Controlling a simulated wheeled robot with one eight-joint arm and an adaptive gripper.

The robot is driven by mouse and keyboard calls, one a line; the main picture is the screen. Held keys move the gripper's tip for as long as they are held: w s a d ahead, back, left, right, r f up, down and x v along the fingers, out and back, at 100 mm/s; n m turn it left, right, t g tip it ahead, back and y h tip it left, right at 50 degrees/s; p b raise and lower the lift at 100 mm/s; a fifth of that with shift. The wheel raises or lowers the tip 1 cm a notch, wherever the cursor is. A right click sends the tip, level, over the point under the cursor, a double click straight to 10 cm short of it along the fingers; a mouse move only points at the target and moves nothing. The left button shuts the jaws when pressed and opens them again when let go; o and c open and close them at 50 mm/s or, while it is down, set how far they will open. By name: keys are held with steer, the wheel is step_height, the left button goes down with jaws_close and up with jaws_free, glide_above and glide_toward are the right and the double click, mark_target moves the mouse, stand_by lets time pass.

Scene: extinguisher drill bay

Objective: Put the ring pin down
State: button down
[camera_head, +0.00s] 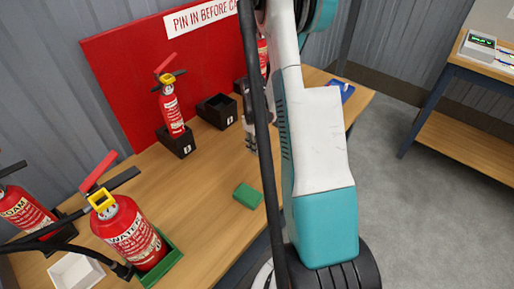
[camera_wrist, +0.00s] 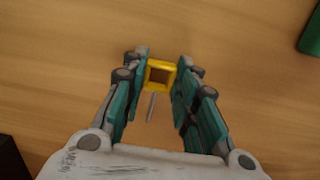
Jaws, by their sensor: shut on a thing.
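The ring pin (camera_wrist: 161,64) is a square yellow ring with a thin grey metal pin. In the wrist view it sits between the fingertips of my gripper (camera_wrist: 162,78), which is shut on the ring. The pin part points toward the palm in the picture. Bare wooden bench top (camera_wrist: 60,70) lies behind it; I cannot tell whether the ring touches it. In the head view my gripper (camera_head: 250,130) is over the bench, partly covered by my arm, and the ring pin is hidden.
A green block (camera_head: 248,195) lies on the bench. A red extinguisher (camera_head: 171,112) stands in a black holder, beside an empty black holder (camera_head: 216,112). A larger extinguisher (camera_head: 130,230) stands in a green tray at front left, near a white tray (camera_head: 75,272). The middle bench is mostly clear.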

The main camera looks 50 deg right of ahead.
steer(key=shift+f, duration=0.25)
steer(key=shift+f, duration=0.1)
steer(key=shift+f, duration=0.15)
steer(key=c, duration=1.3)
jaws_free()
steer(key=shift+r, duration=0.2)
steer(key=r+p, duration=0.1)
steer(key=r, duration=0.3)
steer(key=r+p, duration=0.2)
steer(key=r, duration=0.2)
steer(key=r+p, duration=0.2)
steer(key=r, duration=0.2)
steer(key=shift+w, duration=0.35)
